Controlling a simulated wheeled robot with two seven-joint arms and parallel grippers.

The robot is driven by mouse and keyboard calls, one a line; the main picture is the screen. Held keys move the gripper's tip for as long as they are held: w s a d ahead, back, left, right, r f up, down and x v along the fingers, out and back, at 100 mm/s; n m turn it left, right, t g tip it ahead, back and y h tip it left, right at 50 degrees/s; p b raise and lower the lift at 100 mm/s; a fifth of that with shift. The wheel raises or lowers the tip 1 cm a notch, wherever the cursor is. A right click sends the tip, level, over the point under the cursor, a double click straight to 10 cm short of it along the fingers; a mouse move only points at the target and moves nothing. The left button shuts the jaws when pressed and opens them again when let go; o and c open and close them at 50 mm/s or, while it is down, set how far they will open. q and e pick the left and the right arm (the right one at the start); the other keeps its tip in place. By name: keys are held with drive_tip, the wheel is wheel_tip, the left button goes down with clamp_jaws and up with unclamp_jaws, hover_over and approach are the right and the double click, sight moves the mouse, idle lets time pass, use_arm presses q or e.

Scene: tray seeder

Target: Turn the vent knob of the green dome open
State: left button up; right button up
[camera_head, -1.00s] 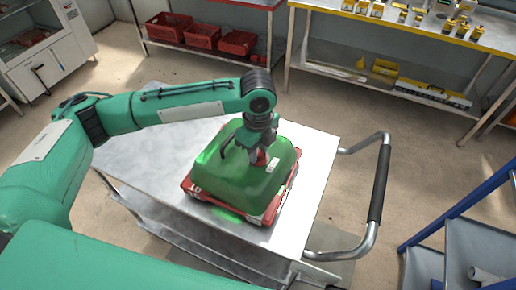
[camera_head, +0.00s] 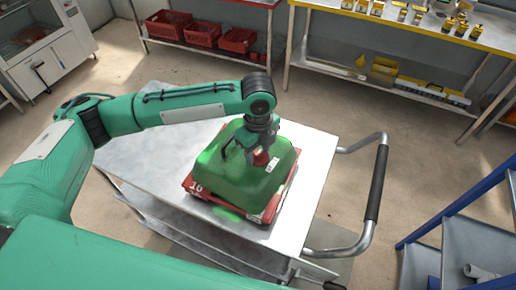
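The green dome (camera_head: 225,178) is translucent and sits over a red tray (camera_head: 196,188) on a metal cart. A red vent knob (camera_head: 261,158) shows on top of the dome. My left gripper (camera_head: 253,158) points down at the top of the dome, with its fingers at the knob. The fingers are small and partly overlap the knob, so I cannot tell whether they are closed on it or only around it. My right gripper is not in view.
The metal cart (camera_head: 310,165) has bare top around the tray and a black-gripped handle (camera_head: 378,185) at right. Red crates (camera_head: 201,36) stand on a shelf behind. A blue rack (camera_head: 470,205) stands at lower right.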

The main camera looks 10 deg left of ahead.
sight(258, 153)
use_arm(q)
drive_tip(key=shift+r, duration=0.55)
wheel_tip(258, 153, up, 13)
drive_tip(key=b, duration=0.1)
drive_tip(key=shift+f, duration=0.15)
